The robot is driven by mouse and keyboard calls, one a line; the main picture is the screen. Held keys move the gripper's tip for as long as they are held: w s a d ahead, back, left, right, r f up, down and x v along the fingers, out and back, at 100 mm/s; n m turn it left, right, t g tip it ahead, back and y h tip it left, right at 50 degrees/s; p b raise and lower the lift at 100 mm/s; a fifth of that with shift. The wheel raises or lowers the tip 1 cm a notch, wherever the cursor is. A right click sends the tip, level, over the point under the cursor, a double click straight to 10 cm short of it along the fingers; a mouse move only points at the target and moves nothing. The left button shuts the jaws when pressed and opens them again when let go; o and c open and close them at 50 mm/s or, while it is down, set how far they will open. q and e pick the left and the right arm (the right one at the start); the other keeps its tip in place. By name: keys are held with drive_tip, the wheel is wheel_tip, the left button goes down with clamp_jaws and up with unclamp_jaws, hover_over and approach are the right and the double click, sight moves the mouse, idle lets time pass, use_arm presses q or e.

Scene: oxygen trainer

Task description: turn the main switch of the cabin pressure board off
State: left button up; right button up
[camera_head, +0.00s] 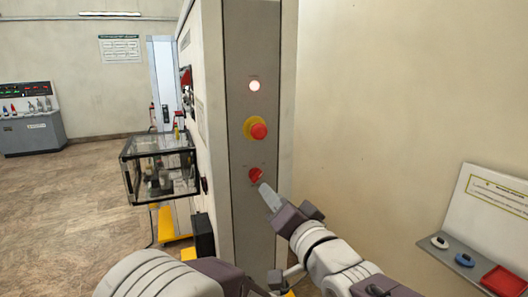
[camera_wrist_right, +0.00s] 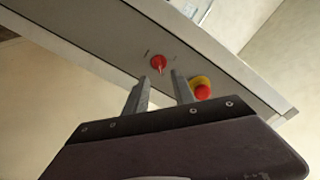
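The cabinet (camera_head: 240,140) stands upright ahead with a narrow grey control face. Its red rotary switch (camera_head: 256,175) is the lowest control, below a red push button on a yellow collar (camera_head: 257,130) and a lit white lamp (camera_head: 254,86). My right gripper (camera_head: 262,187) is close to the switch, from the lower right. In the right wrist view its fingers are apart, with the switch (camera_wrist_right: 158,63) beyond the gap between the tips; I see no grip on it. My left arm shows at the bottom edge; its fingers are not clear.
A glass-sided box (camera_head: 158,165) projects at the left of the cabinet. A tray with small coloured items (camera_head: 465,259) is at the lower right. A console (camera_head: 30,120) stands far left. Bare wall is right of the cabinet.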

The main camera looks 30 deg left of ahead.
sight(258, 178)
drive_tip(key=p+x, duration=0.6)
drive_tip(key=x, duration=0.2)
drive_tip(key=shift+w+r, duration=0.1)
drive_tip(key=shift+w, duration=0.05)
drive_tip(key=shift+w+a, duration=0.2)
drive_tip(key=shift+a, duration=0.05)
drive_tip(key=shift+w+f, duration=0.1)
drive_tip(key=shift+f, duration=0.1)
drive_tip(key=shift+d, duration=0.1)
clamp_jaws()
